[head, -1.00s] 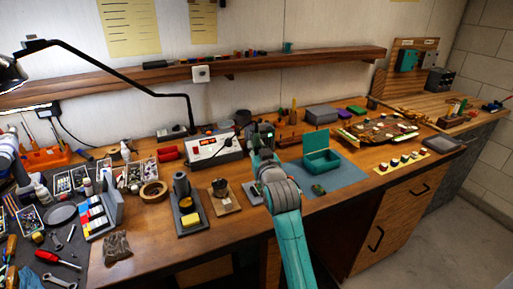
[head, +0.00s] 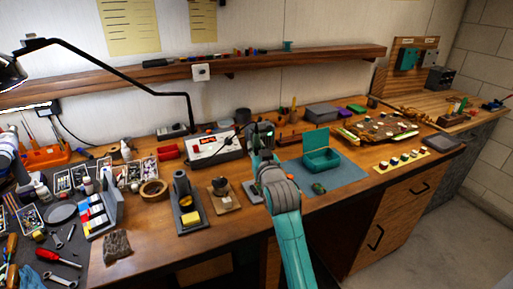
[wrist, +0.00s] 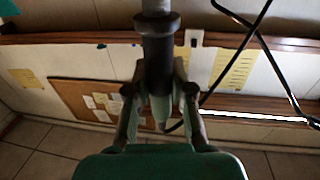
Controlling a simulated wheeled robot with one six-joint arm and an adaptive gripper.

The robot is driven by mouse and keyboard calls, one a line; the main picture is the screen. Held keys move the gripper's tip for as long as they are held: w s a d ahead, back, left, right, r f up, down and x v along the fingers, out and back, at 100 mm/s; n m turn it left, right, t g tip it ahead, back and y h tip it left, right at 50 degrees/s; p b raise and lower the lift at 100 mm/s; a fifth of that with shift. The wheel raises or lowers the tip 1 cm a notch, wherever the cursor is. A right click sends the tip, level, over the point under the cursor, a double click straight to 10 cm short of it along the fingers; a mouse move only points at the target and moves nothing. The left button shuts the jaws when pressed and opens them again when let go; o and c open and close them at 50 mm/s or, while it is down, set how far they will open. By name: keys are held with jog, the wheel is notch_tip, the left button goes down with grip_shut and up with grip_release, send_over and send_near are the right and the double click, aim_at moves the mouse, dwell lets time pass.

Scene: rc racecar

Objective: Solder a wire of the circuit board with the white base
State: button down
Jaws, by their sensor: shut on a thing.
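My gripper (wrist: 158,98) is shut on a dark, stick-shaped tool (wrist: 157,50) that looks like a soldering iron. The tool has a black grip and a grey shaft, and stands roughly upright between the fingers in the wrist view. In the head view my gripper (head: 262,132) is raised above the bench, in front of the white-fronted station (head: 214,149); the tool is hard to make out there. I cannot clearly pick out a circuit board with a white base; a small green piece (head: 318,188) lies on the blue-grey mat.
An open teal box (head: 322,160) stands on the mat (head: 350,178) right of my arm. A dark stand with a yellow sponge (head: 190,219) is to the left. Part trays and tools crowd the left end. A shelf (head: 300,62) runs along the wall.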

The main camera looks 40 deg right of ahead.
aim_at(257, 133)
jog(key=shift+f, duration=0.25)
dwell(2.1)
jog(key=shift+r, duration=3)
